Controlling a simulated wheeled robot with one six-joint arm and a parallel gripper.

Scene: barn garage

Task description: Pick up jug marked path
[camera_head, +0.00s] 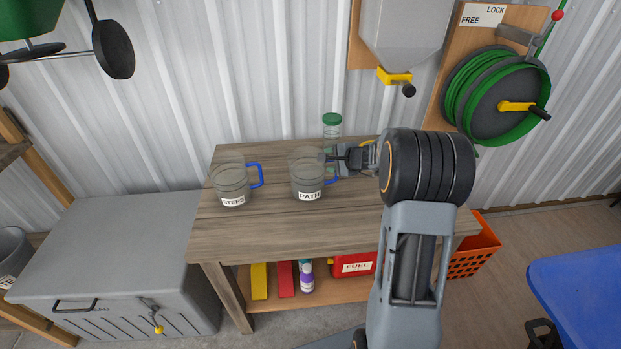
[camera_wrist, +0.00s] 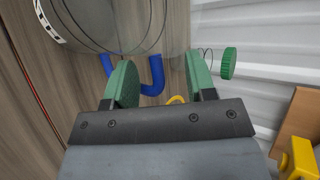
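The clear jug marked PATH (camera_head: 306,176) stands upright on the wooden workbench (camera_head: 260,228), its blue handle on the right. My gripper (camera_head: 335,158) is at the jug's right side, by the handle. In the wrist view, the clear jug (camera_wrist: 105,22) is at the top left. Its blue handle (camera_wrist: 156,76) shows between the two green finger pads of my gripper (camera_wrist: 161,78). The pads are wide apart, with visible gaps on both sides of the handle. A similar jug marked STEPS (camera_head: 232,186) stands to the left, also with a blue handle.
A clear jar with a green lid (camera_head: 332,120) stands behind my gripper; the lid (camera_wrist: 228,63) also shows in the wrist view. A hopper with a yellow spout (camera_head: 394,77) and a green hose reel (camera_head: 497,95) hang on the wall. The bench front is clear.

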